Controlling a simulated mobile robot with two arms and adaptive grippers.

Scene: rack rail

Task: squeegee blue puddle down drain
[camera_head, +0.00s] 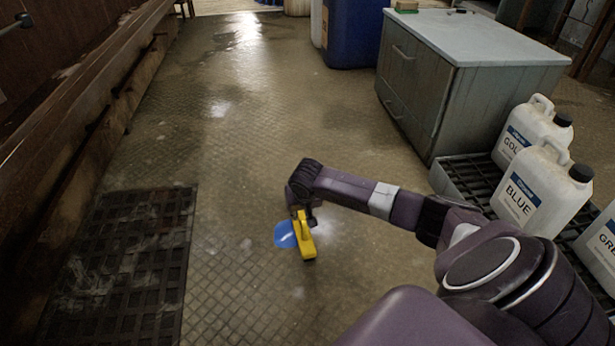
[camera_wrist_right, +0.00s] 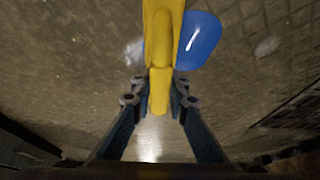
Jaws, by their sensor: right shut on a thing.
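The blue puddle (camera_head: 285,235) is a small rounded patch on the patterned floor, left of the yellow squeegee (camera_head: 305,240). My right gripper (camera_head: 310,218) is shut on the squeegee's handle, pointing down at the floor. In the right wrist view the squeegee (camera_wrist_right: 161,40) runs up from between the fingers of my right gripper (camera_wrist_right: 160,98), and the puddle (camera_wrist_right: 198,40) lies along its right side. The squeegee hides part of the puddle's edge, so I cannot tell whether they touch. A dark drain grate (camera_head: 125,265) lies at the left. My left gripper is not in view.
The floor between puddle and grate is clear. A grey cabinet (camera_head: 425,95) and a blue bin (camera_head: 352,35) stand at the back right. White jugs, one labelled BLUE (camera_head: 535,190), stand on a black rack at right. A wooden bench runs along the left.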

